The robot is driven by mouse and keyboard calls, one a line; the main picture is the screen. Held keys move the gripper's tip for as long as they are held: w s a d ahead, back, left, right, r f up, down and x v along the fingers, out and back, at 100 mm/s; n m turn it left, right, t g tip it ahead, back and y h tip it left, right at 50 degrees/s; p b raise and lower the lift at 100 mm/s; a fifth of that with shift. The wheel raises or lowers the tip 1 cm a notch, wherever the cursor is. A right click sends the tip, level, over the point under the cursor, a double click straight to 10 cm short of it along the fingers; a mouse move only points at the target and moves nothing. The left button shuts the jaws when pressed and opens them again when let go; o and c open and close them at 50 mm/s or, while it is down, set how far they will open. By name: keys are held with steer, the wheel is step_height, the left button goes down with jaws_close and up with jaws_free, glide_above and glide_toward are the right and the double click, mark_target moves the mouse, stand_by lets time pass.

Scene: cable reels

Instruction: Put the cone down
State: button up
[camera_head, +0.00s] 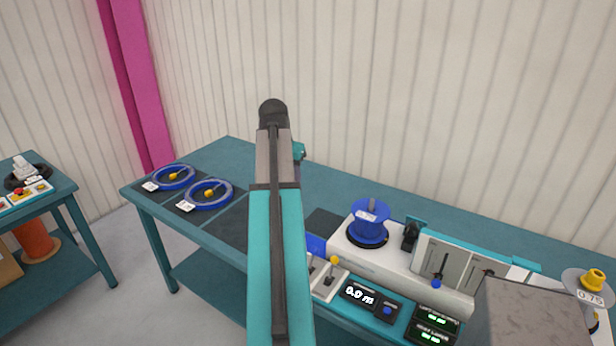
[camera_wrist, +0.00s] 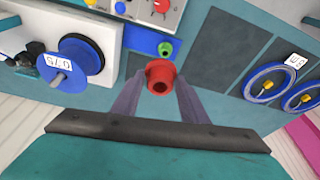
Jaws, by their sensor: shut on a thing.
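A red cone (camera_wrist: 160,77) sits between the two grey fingers of my gripper (camera_wrist: 158,88) in the wrist view. My gripper is shut on it and holds it over the bench, near dark mats and a blue tray. The blue tray (camera_wrist: 138,41) holds a green piece (camera_wrist: 166,48), which is apart from the red cone. In the head view my arm hides the gripper and the cone. The tray's edge (camera_head: 316,244) shows just right of my arm.
A blue reel (camera_head: 369,222) stands on the white machine (camera_head: 400,262), right of my arm. Blue cable coils (camera_head: 208,194) lie on dark mats at the bench's left. A yellow cone (camera_head: 593,280) tops a reel at far right. The bench (camera_head: 225,152) is clear along its back left.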

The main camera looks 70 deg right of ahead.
steer(key=w+a+f+n+t+b, duration=0.1)
steer(key=w+a+f+n, duration=0.3)
steer(key=w+a, duration=0.85)
steer(key=w+a+f+n+t+b, duration=0.15)
steer(key=w+a+n, duration=0.35)
steer(key=w+a, duration=0.8)
steer(key=w+a+f+n+y, duration=0.1)
steer(key=w+a+n, duration=0.1)
steer(key=a, duration=1)
steer(key=w+a+f+n+y, duration=0.1)
steer(key=a+n, duration=0.3)
steer(key=a, duration=0.8)
steer(key=w+a+f+n+y, duration=0.1)
steer(key=w+a+f+n, duration=0.2)
steer(key=a, duration=0.9)
steer(key=shift+a+t+b, duration=0.3)
steer(key=shift+t+b, duration=0.1)
steer(key=shift+t, duration=0.05)
steer(key=shift+a, duration=0.1)
